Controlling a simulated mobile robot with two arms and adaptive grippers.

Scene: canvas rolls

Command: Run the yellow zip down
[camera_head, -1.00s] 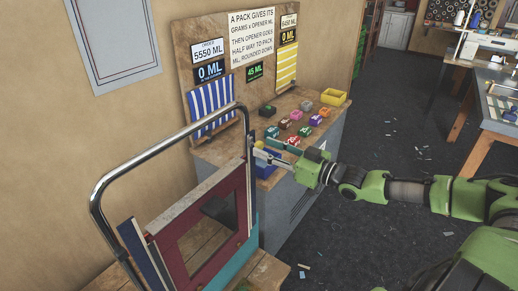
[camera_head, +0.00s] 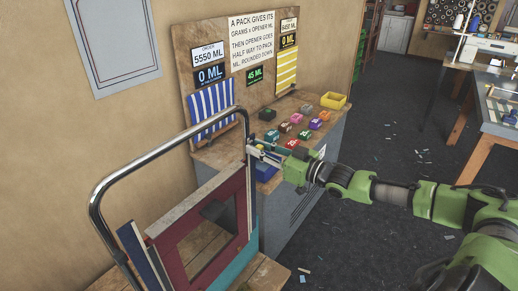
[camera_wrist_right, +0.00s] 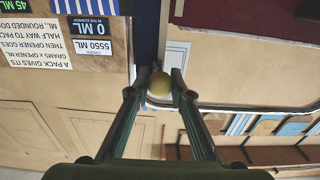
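I cannot make out a yellow zip in either view. My right gripper (camera_head: 252,147) is by the upper right corner of a maroon framed panel (camera_head: 165,238) in the head view. In the right wrist view its two fingers (camera_wrist_right: 160,74) are apart, with a rounded dull-yellow knob (camera_wrist_right: 160,86) between the tips. I cannot tell whether the fingers touch the knob. A yellow-striped cloth (camera_head: 287,70) and a blue-striped cloth (camera_head: 212,106) hang on the board behind. My left gripper is not in view.
A bent metal tube (camera_head: 160,147) arches over the panel, close to my right gripper. Several coloured blocks (camera_head: 297,118) and a yellow tray (camera_head: 333,100) sit on the bench behind. Dark floor (camera_head: 390,130) lies open to the right.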

